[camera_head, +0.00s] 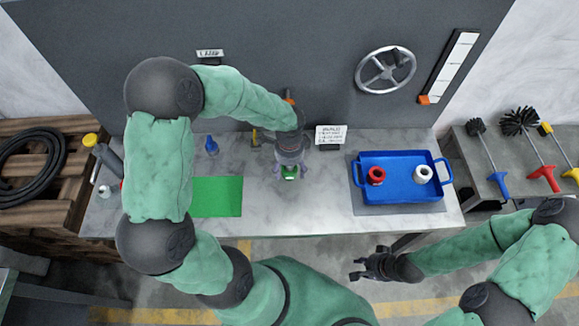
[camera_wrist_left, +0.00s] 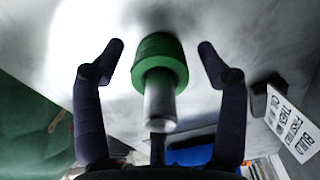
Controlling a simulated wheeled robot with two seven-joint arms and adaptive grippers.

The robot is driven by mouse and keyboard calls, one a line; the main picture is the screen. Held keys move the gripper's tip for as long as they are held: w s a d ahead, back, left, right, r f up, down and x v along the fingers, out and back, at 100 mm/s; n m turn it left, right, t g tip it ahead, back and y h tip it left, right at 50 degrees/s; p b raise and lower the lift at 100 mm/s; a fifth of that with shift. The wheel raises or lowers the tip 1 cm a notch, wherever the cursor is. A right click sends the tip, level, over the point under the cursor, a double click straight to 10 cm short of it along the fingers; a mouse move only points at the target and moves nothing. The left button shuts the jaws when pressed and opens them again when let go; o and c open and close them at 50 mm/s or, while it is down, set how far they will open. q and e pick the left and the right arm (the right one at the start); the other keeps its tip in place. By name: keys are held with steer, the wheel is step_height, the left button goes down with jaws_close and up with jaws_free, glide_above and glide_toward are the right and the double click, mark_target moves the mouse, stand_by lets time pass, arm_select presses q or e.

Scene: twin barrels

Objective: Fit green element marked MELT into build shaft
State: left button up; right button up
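A green ring-shaped element (camera_wrist_left: 160,62) shows in the left wrist view. It sits around an upright grey shaft (camera_wrist_left: 159,105), which stands out through it. I cannot read any marking on it. In the head view the green element (camera_head: 289,173) is on the grey table under my left gripper (camera_head: 290,170), and the shaft is hidden there. The left gripper's fingers are spread on both sides of the element, with a visible gap to each. My right gripper (camera_head: 360,268) is empty and open, in front of the table's edge, away from the element.
A blue tray (camera_head: 400,197) at the right holds a red ring (camera_head: 376,176) and a white ring (camera_head: 423,174). A green mat (camera_head: 225,197) lies left of the shaft. A small sign (camera_head: 330,135) stands behind. The table is clear between shaft and tray.

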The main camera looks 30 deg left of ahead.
stand_by(0.3)
arm_select(q)
step_height(320, 180, up, 12)
stand_by(0.5)
stand_by(0.5)
